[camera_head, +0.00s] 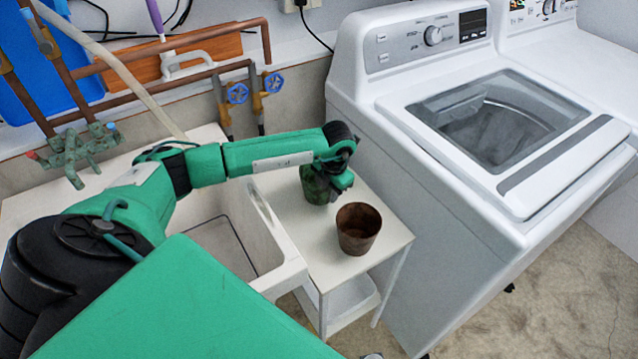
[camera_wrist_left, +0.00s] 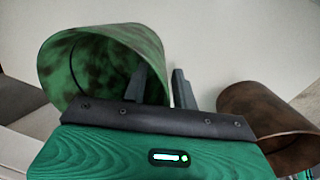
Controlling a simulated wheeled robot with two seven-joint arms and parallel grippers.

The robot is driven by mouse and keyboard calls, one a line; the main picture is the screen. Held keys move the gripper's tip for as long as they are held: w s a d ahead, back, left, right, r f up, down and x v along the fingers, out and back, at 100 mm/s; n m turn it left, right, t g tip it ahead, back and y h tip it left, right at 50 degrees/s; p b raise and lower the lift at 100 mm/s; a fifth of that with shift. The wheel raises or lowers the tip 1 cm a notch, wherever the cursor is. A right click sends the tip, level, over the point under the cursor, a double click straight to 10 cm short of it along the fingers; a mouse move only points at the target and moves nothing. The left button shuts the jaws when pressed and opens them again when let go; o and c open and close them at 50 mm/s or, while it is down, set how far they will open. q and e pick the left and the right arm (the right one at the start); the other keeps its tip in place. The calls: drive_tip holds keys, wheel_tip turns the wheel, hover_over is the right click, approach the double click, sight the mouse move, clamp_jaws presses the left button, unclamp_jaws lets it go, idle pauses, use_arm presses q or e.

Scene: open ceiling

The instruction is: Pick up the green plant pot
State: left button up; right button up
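The green plant pot (camera_head: 315,184) has mottled dark patches and stands near the back of the small white table, partly hidden by my left gripper in the head view. My left gripper (camera_head: 339,190) is at the pot's right side. In the left wrist view the pot (camera_wrist_left: 90,60) shows its open mouth. The left gripper's fingers (camera_wrist_left: 168,88) are close together there, one inside the mouth and one outside, with the right wall between them. They look shut on that wall. My right gripper is not in view.
A brown pot (camera_head: 358,229) stands in front, to the right of the green pot; it also shows in the wrist view (camera_wrist_left: 265,118). The white table (camera_head: 332,262) sits between a sink (camera_head: 268,232) and a washing machine (camera_head: 440,230). Pipes run along the wall behind.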

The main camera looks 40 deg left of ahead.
use_arm(q)
clamp_jaws()
idle(0.3)
